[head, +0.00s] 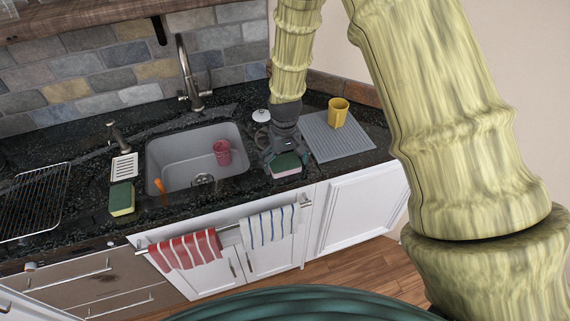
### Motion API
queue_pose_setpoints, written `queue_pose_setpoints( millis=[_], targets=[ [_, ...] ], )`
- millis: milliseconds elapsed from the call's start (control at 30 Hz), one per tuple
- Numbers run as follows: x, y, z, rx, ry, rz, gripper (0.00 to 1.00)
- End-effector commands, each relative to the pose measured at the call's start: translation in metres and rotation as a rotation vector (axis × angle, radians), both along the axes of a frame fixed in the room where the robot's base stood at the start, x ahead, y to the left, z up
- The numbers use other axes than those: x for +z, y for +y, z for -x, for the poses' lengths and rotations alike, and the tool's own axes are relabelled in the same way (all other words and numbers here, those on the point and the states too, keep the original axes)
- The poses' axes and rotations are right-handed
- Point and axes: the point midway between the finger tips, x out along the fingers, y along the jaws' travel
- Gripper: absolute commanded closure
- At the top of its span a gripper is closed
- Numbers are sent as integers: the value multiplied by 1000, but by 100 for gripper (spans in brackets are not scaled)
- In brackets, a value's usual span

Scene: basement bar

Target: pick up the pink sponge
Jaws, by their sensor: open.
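The pink sponge (286,172) lies on the dark countertop to the right of the sink, near the counter's front edge. It has a dark green top layer and a pink lower layer. My gripper (286,158) points down at the sponge, with its dark fingers spread to either side of it. The gripper is open. The gripper body hides the back of the sponge, and I cannot tell whether the fingers touch it.
A grey sink (205,183) holds a pink cup (222,152) and an orange item (161,187). A green-and-yellow sponge (122,199) lies left of it. A yellow cup (338,112) stands on a grey drying mat (345,142). A wire rack (35,200) is far left.

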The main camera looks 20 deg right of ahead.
Motion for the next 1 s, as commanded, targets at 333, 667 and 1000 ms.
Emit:
queue_pose_setpoints(
  millis=[333, 667, 1000],
  targets=[
    [0, 0, 0, 0, 0, 0, 24],
    [1, 0, 0, 0, 0, 0, 26],
    [25, 0, -1, -1, -2, 0, 26]
  ],
)
